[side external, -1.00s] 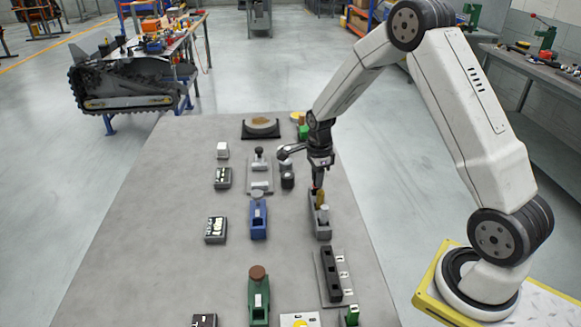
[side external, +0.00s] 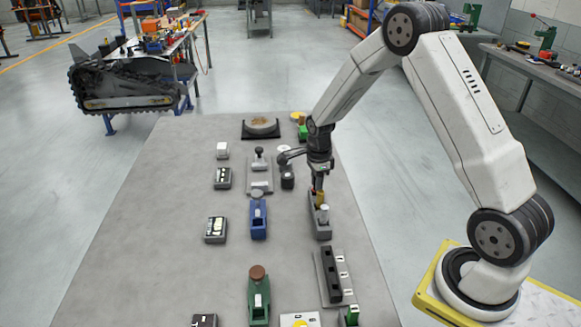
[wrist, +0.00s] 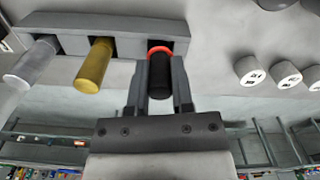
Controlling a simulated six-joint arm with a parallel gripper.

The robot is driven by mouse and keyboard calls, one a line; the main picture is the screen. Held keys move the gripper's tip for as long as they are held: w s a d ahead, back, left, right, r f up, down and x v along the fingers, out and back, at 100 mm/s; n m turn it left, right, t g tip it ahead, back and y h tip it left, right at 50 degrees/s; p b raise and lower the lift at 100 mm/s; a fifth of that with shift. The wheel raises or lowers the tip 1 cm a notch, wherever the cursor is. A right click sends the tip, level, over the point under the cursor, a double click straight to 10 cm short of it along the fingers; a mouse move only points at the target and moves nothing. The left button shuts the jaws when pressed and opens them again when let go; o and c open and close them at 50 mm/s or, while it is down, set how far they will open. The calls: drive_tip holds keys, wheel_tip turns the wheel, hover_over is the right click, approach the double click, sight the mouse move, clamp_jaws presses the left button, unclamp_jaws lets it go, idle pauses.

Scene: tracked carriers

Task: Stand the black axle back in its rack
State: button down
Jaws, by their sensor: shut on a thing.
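The rack (side external: 322,231) is a long grey block on the table, also seen at the top of the wrist view (wrist: 112,22). A gold axle (wrist: 94,66) and a silver axle (wrist: 30,64) stand in it side by side. My gripper (wrist: 160,88) is shut on the black axle (wrist: 161,76), which has an orange-red ring at its rack end. The black axle is at the end of the rack beside the gold one, roughly parallel to the others. I cannot tell how deep it sits. In the side view my gripper (side external: 317,186) points down over the rack's far end.
A blue holder (side external: 258,226) stands left of the rack. A dark block on a grey plate (side external: 330,275) lies nearer the camera. A small black cylinder (side external: 287,181) is close to my gripper's left. The table's left part is clear.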

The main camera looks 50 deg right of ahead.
unclamp_jaws()
idle(0.5)
drive_tip(key=shift+r, duration=0.1)
idle(0.4)
drive_tip(key=shift+r, duration=3.45)
drive_tip(key=s+a+r+n+t, duration=0.2)
drive_tip(key=s+a+n, duration=1.2)
drive_tip(key=n, duration=1)
drive_tip(key=shift+s+a+r+t, duration=0.25)
drive_tip(key=shift+s+r+t, duration=0.05)
drive_tip(key=shift+s, duration=0.25)
